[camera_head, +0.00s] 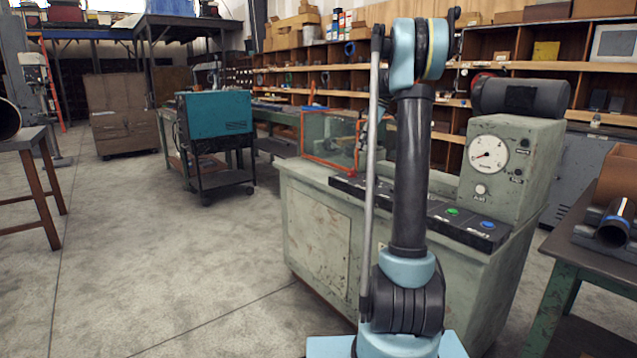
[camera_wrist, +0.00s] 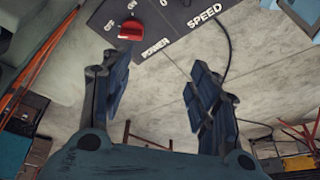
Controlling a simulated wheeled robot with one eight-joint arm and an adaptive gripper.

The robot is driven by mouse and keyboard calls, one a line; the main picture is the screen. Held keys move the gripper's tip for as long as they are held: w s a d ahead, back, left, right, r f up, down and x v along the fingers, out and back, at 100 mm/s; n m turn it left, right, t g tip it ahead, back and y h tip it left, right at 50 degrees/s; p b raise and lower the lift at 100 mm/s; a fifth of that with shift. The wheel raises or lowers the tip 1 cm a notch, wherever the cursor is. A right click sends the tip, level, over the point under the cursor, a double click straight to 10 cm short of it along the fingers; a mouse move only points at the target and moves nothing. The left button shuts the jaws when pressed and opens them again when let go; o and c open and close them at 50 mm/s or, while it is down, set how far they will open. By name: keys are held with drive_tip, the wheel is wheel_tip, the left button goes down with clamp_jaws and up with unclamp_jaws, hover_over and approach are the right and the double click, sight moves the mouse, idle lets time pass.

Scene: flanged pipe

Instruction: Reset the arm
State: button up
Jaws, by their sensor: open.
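My gripper (camera_wrist: 152,72) shows in the wrist view with its two dark blue fingers spread apart and nothing between them. Beyond the fingertips is a dark control panel (camera_wrist: 185,45) marked POWER and SPEED, with a red switch (camera_wrist: 131,30). I cannot tell whether the fingers touch the panel; they look apart from it. In the head view my arm (camera_head: 412,170) stands almost straight up in front of the pale green machine (camera_head: 320,235). My gripper cannot be made out there.
The machine carries a gauge (camera_head: 488,154), green and blue buttons, and an orange-framed clear guard (camera_head: 330,138). A teal box on a cart (camera_head: 215,115) stands behind. The floor at left (camera_head: 160,250) is clear.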

drive_tip(key=s+a+f+m+h, duration=0.1)
drive_tip(key=s+a+f+m, duration=0.15)
drive_tip(key=s, duration=0.75)
drive_tip(key=s+a+f+m, duration=0.1)
drive_tip(key=s+m, duration=0.2)
drive_tip(key=s, duration=0.7)
drive_tip(key=s+a+f+m+h, duration=0.1)
drive_tip(key=s+m, duration=0.1)
drive_tip(key=s, duration=0.8)
drive_tip(key=s+f+m+t+h, duration=0.1)
drive_tip(key=s+f+m, duration=0.5)
drive_tip(key=s+f, duration=1.2)
drive_tip(key=s+d+h, duration=0.1)
drive_tip(key=s, duration=0.1)
drive_tip(key=shift+s+m+t, duration=0.3)
drive_tip(key=shift+m, duration=0.05)
drive_tip(key=shift+s+f, duration=0.15)
drive_tip(key=shift+f, duration=0.15)
drive_tip(key=c, duration=0.4)
drive_tip(key=shift+a, duration=0.15)
drive_tip(key=shift+c, duration=0.6)
